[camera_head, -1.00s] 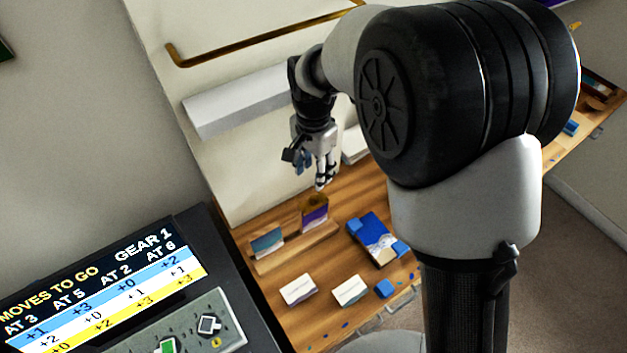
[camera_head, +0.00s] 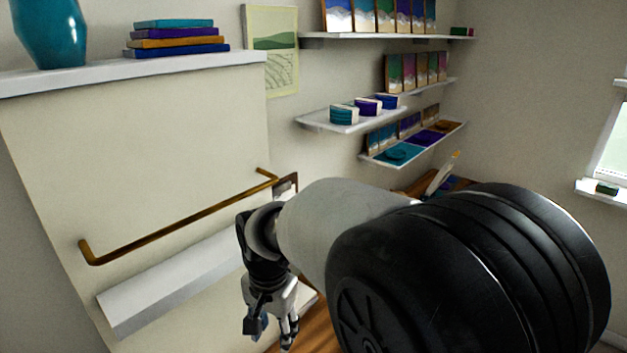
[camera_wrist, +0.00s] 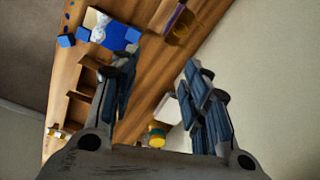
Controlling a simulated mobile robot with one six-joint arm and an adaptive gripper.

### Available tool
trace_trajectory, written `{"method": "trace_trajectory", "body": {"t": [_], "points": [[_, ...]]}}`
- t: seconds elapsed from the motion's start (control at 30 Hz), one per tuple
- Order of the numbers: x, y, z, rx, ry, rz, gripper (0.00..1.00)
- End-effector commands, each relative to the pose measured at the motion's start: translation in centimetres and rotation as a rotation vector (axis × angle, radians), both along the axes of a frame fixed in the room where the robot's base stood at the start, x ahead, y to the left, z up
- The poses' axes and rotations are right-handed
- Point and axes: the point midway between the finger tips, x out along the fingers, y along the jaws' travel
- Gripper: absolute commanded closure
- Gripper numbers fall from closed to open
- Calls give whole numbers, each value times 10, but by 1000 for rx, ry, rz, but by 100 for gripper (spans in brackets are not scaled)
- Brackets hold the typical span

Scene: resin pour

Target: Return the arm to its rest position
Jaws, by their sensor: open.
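My gripper (camera_head: 272,338) hangs fingers down at the lower middle of the head view, in front of the pale wall and below the brass rail. In the wrist view my gripper (camera_wrist: 160,95) shows two separate fingers with blue pads and nothing between them. The wooden table (camera_wrist: 155,88) lies beyond the fingertips. A blue and white picture panel (camera_wrist: 112,32) with blue blocks at its corners lies on the table at the upper left. A purple and amber upright piece (camera_wrist: 181,24) stands at the upper middle.
A brass rail (camera_head: 180,220) and a white ledge (camera_head: 170,283) project from the wall left of my gripper. Wall shelves (camera_head: 352,119) with small pictures and round pieces are behind. A yellow-topped item (camera_wrist: 157,138) shows low between the fingers.

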Motion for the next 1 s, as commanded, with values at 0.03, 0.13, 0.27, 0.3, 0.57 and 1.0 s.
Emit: {"method": "trace_trajectory", "body": {"t": [0.03, 0.13, 0.27, 0.3, 0.57, 1.0], "points": [[-4, -20, 15, 9, -25, 12, 57], [-18, -56, 39, 17, -66, 59, 57], [-43, -98, 62, 17, -120, 121, 57], [-51, -111, 67, 16, -138, 137, 57], [-118, -179, 82, -24, -250, 255, 57], [-193, -227, 62, -119, -356, 388, 57]]}}
